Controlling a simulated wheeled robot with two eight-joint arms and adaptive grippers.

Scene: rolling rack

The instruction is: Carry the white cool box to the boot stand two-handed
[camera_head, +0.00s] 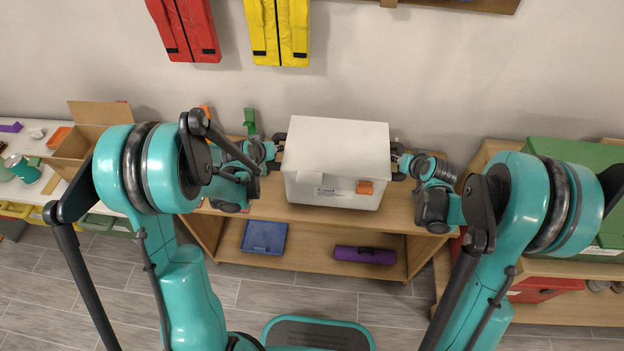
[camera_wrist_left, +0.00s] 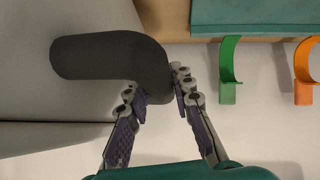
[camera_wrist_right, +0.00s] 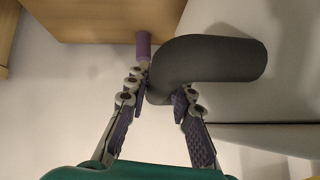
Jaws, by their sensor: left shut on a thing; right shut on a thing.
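The white cool box (camera_head: 336,150), with an orange latch on its front, is level between my two grippers in the head view. It is over the top of a low wooden stand (camera_head: 290,210); I cannot tell whether it touches it. My left gripper (camera_head: 276,148) is shut on the box's dark left handle, which shows between its fingers in the left wrist view (camera_wrist_left: 110,58). My right gripper (camera_head: 402,165) is shut on the dark right handle, seen in the right wrist view (camera_wrist_right: 215,58). I cannot tell which piece of furniture is the boot stand.
A blue flat item (camera_head: 264,237) and a purple roll (camera_head: 365,255) lie on the stand's lower shelf. A green box (camera_head: 575,165) is on the shelf at right. A cardboard box (camera_head: 80,142) is on the left table. Red (camera_head: 186,28) and yellow (camera_head: 278,30) items hang on the wall.

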